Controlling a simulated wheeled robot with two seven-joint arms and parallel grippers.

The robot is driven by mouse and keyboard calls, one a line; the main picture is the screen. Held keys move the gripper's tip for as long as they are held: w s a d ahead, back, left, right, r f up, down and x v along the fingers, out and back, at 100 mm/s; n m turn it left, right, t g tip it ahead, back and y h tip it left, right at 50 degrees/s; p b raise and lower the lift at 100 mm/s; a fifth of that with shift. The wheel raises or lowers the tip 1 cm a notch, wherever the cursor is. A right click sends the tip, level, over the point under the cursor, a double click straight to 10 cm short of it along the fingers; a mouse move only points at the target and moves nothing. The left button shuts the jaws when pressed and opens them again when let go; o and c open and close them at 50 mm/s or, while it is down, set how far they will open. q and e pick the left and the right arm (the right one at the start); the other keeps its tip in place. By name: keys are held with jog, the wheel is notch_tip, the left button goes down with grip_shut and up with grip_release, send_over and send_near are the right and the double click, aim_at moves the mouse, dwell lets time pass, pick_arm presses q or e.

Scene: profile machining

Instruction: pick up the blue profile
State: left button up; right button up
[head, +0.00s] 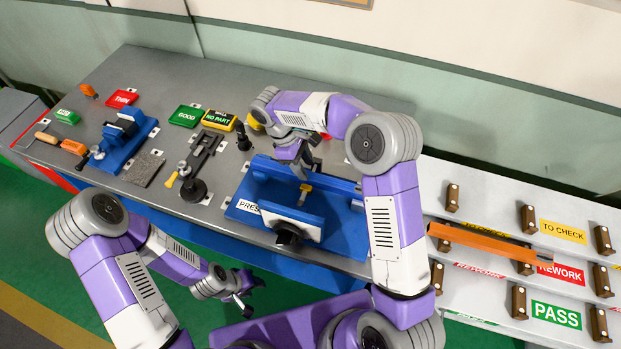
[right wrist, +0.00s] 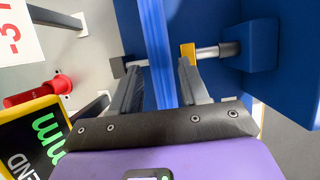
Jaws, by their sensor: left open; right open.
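The blue profile (right wrist: 158,45) is a grooved, bright blue bar running up and down the middle of the right wrist view. My right gripper (right wrist: 155,68) is open, with one finger on each side of the profile; I cannot tell whether either touches it. In the head view my right gripper (head: 300,170) reaches down at the back of the blue press fixture (head: 235,212), by a long blue bar, and partly hides it. A yellow-tipped rod (right wrist: 190,52) points at the profile from the right. My left gripper (head: 245,293) is open and empty in front of the table.
An orange profile (head: 480,242) lies on the rack at right, by the REWORK label (head: 560,274). A blue vise (head: 120,140) and a black clamp device (head: 200,160) stand left of the press. A red handle (right wrist: 30,97) shows beside the right gripper.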

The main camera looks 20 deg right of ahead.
aim_at(310, 176)
jog(key=x, duration=0.3)
jog(key=shift+s+d+f, duration=0.1)
jog(key=shift+f, duration=0.25)
grip_shut()
notch_tip(310, 176, up, 10)
dwell(0.5)
